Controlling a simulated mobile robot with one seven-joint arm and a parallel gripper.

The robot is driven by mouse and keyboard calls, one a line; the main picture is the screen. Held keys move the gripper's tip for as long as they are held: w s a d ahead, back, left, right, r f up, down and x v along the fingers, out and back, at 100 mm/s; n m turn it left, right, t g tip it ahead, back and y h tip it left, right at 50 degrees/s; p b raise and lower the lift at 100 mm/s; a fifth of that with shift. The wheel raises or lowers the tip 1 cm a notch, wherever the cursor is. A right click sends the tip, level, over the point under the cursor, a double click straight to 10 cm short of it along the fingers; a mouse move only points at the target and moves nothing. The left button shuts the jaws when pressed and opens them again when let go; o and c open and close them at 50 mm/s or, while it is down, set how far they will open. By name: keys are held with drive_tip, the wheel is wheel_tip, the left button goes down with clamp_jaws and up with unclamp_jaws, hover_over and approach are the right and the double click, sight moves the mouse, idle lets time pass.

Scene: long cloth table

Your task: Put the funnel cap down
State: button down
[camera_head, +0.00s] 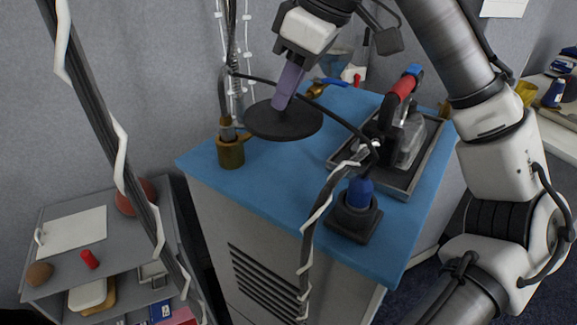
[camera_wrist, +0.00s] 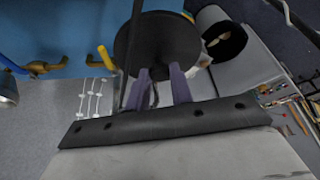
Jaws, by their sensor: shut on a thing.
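The funnel cap, a wide flat black disc (camera_head: 284,123), is held level over the left back part of the blue cabinet top (camera_head: 290,165). My gripper (camera_head: 281,103), with purple fingers, is shut on it from above. In the wrist view the black disc (camera_wrist: 157,42) fills the upper middle, with the two purple fingers (camera_wrist: 161,76) at its near edge. The part between the fingertips is not clearly seen. I cannot tell the exact gap between the disc and the blue surface.
A brass fitting (camera_head: 231,153) stands at the cabinet's left edge, close to the disc. A grey tray (camera_head: 397,187) with a red-handled device (camera_head: 403,88) sits right. A blue-topped black block (camera_head: 355,215) is in front. A dark cable crosses the cabinet. The middle front is bare.

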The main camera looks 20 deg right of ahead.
sight(314, 118)
wheel_tip(314, 118, down, 14)
drive_tip(key=shift+r, duration=0.25)
drive_tip(key=shift+w+f, duration=0.1)
drive_tip(key=c, duration=1.2)
unclamp_jaws()
drive_tip(key=shift+c, duration=0.2)
drive_tip(key=v, duration=1.2)
drive_tip(key=shift+r, duration=0.25)
